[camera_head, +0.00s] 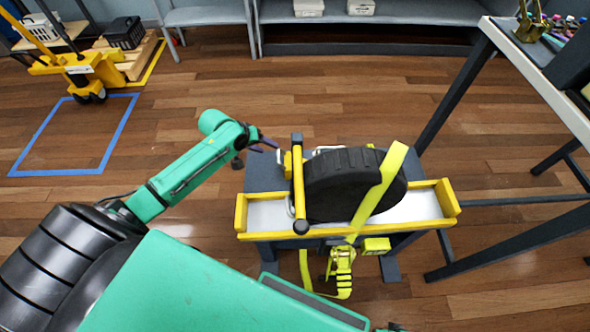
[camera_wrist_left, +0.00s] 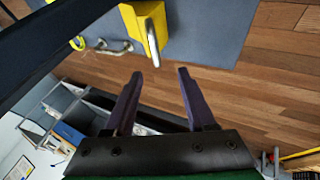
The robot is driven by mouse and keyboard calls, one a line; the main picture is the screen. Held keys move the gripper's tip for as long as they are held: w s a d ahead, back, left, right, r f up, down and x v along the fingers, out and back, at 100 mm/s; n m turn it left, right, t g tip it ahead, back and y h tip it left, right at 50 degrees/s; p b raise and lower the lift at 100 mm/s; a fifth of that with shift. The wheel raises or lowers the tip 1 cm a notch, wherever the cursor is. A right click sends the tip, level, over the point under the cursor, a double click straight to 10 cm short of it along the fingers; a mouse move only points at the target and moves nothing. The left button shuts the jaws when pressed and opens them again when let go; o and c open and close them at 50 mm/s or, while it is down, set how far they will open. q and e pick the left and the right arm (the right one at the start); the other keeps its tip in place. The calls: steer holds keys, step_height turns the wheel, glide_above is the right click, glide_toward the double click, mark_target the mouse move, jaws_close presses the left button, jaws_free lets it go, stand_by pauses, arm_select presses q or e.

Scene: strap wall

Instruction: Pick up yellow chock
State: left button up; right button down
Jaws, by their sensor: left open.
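A yellow chock (camera_wrist_left: 141,28) with a pale metal loop handle sits on the grey bench top in the left wrist view, just ahead of my fingers. In the head view it appears as a small yellow block (camera_head: 287,164) beside the black wheel, partly hidden by an upright bar. My left gripper (camera_head: 265,144) is at the bench's far left corner, left of the chock. In the left wrist view its two purple fingers (camera_wrist_left: 160,74) are apart, with nothing between them, and the handle lies just beyond the tips. My right gripper is not in view.
The black wheel (camera_head: 340,182) stands on the bench in a yellow-edged tray (camera_head: 425,205), with a yellow strap (camera_head: 381,186) over it. A black-ended yellow bar (camera_head: 298,182) rises beside the chock. A ratchet (camera_head: 342,262) hangs at the front. A table (camera_head: 530,72) stands right.

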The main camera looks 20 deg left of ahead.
mark_target(278, 150)
arm_select(q)
steer(key=b+x, duration=0.3)
steer(key=x, duration=0.5)
steer(key=shift+w+d, duration=0.15)
steer(key=shift+r, duration=0.1)
steer(key=shift+c, duration=1)
jaws_close()
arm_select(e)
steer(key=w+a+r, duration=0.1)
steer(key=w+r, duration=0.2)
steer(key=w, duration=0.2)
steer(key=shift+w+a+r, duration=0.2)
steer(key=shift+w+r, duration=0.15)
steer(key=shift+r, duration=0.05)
